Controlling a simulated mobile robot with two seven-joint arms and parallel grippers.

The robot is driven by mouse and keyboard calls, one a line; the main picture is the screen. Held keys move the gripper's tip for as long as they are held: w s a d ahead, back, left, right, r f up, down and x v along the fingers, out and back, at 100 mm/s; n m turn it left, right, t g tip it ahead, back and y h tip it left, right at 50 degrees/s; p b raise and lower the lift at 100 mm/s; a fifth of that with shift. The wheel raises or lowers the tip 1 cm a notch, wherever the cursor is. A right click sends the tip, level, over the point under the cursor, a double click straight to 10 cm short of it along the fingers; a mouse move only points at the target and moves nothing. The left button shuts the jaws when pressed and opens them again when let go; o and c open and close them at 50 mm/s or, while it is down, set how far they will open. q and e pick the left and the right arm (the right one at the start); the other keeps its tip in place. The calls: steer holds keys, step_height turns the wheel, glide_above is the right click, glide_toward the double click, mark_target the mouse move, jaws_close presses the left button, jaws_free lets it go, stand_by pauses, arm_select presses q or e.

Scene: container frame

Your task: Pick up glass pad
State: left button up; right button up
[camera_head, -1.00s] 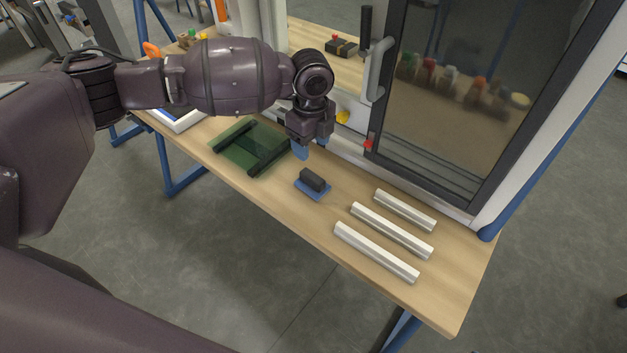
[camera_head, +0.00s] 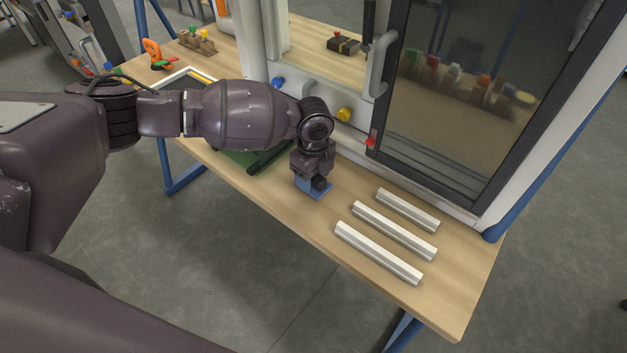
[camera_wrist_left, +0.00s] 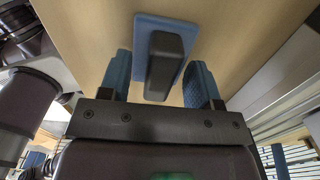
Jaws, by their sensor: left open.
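The glass pad is a blue flat base with a dark grey block-shaped handle; in the head view its blue base (camera_head: 318,192) lies on the wooden table, partly covered by my left gripper (camera_head: 309,181). In the left wrist view the pad's dark handle (camera_wrist_left: 163,66) sits between the two blue fingers of my left gripper (camera_wrist_left: 158,82), with a gap on each side. The left gripper is open and over the pad, not clamped on it. My right gripper is not in view.
Several white bars (camera_head: 378,252) lie on the table right of the pad. A green glass panel (camera_head: 240,158) lies left, partly behind my arm. A framed cabinet with a dark sliding window (camera_head: 470,100) stands behind. The table's front edge is near.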

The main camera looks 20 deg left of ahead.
arm_select(q)
jaws_close()
steer(key=shift+r, duration=0.5)
step_height(320, 180, up, 19)
steer(key=p, duration=0.2)
steer(key=shift+p, duration=0.4)
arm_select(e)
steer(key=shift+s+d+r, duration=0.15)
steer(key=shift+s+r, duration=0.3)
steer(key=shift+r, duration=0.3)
